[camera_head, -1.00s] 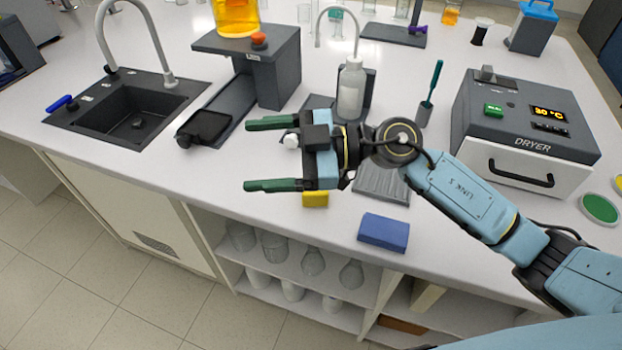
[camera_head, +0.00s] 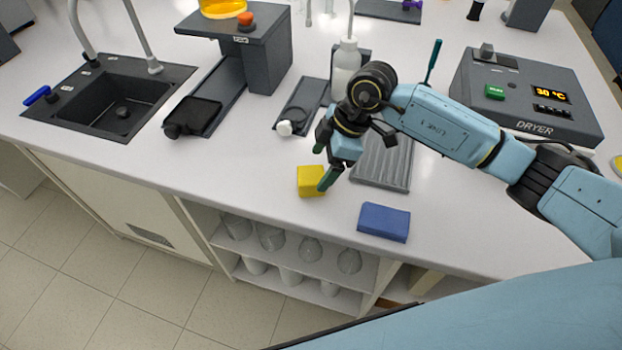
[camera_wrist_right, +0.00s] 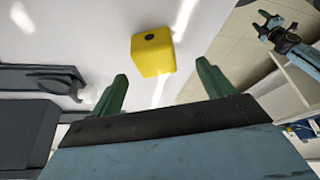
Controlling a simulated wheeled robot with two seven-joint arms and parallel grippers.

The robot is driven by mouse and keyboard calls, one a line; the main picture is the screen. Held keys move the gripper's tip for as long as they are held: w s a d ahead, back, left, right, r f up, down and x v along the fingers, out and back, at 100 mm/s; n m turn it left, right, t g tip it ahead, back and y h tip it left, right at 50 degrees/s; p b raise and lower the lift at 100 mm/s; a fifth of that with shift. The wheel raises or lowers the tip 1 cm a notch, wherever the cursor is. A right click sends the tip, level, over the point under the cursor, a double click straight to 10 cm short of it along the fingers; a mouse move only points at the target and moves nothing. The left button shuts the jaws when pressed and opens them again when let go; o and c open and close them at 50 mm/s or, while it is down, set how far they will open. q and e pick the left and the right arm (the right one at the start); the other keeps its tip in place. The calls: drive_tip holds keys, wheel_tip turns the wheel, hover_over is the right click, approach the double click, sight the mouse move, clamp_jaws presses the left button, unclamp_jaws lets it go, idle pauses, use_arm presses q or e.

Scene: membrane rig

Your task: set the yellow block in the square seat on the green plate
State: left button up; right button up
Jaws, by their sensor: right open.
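The yellow block (camera_head: 311,181) stands on the white bench near its front edge. My right gripper (camera_head: 322,164) is tilted down just above and beside the block, its green fingers apart. In the right wrist view the yellow block (camera_wrist_right: 153,52), with a dark round spot on one face, shows beyond the open, empty fingers (camera_wrist_right: 162,70). No green plate or square seat can be made out now. My left gripper (camera_wrist_right: 268,22) shows small at the upper right of the wrist view, too small to read its jaws.
A blue block (camera_head: 384,223) lies to the right on the bench edge. A grey ribbed tray (camera_head: 385,165) is behind it, and the dryer (camera_head: 530,95) stands at the right. The sink (camera_head: 115,100) is at the left. Bench left of the yellow block is clear.

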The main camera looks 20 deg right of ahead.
sight(312, 174)
drive_tip(key=shift+w+x, duration=0.15)
drive_tip(key=shift+x, duration=1.3)
drive_tip(key=shift+w+x, duration=0.2)
drive_tip(key=shift+x, duration=1.3)
drive_tip(key=shift+r, duration=0.15)
drive_tip(key=c, duration=1.3)
